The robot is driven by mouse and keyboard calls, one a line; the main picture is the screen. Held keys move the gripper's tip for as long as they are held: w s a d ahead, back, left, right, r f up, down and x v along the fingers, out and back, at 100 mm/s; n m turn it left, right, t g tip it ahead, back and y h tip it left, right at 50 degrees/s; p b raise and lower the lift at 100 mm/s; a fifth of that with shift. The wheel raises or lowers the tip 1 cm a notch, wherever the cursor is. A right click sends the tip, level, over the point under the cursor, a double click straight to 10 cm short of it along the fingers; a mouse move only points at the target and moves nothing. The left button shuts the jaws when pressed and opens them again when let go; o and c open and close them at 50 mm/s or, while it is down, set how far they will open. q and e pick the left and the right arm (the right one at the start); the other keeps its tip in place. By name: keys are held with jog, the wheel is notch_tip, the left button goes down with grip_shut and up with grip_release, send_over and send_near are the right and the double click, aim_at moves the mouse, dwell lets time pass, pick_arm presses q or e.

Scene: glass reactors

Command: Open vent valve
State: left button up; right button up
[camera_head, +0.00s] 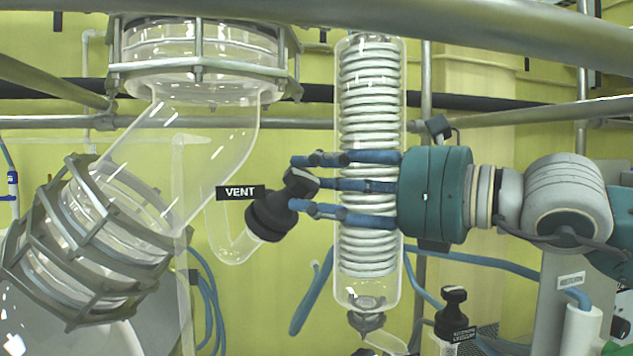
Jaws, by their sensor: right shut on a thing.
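The vent valve (268,215) is a black knob on a curved glass pipe, left of the middle of the head view. A black label reading VENT (238,192) sits at its left. My right gripper (297,182) comes in from the right with blue fingers, and its fingertips are shut on the top of the vent valve knob. The fingers pass in front of the coiled condenser. The knob is tilted, with its top toward the upper right. My left gripper does not show.
A glass condenser with a white coil (369,100) stands upright behind my right fingers. Large clamped glass pipework (195,55) fills the left side. A metal rail (400,15) crosses the top. Another black valve (454,312) stands at the lower right, near blue hoses (470,258).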

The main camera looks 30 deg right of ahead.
jog(key=n+g+y+p, duration=0.1)
jog(key=n, duration=0.1)
jog(key=n+g+y+p, duration=0.1)
jog(key=n+y, duration=0.1)
jog(key=n, duration=0.1)
jog(key=shift+w+d+f+g+y, duration=0.2)
jog(key=shift+g+y, duration=0.1)
jog(key=shift+f+n+y, duration=0.2)
jog(key=shift+n+y, duration=0.1)
jog(key=shift+n, duration=0.2)
jog(key=o, duration=1.2)
jog(key=shift+d, duration=0.1)
jog(key=shift+c, duration=0.2)
jog(key=shift+w, duration=0.1)
jog(key=shift+r, duration=0.1)
jog(key=shift+r, duration=0.15)
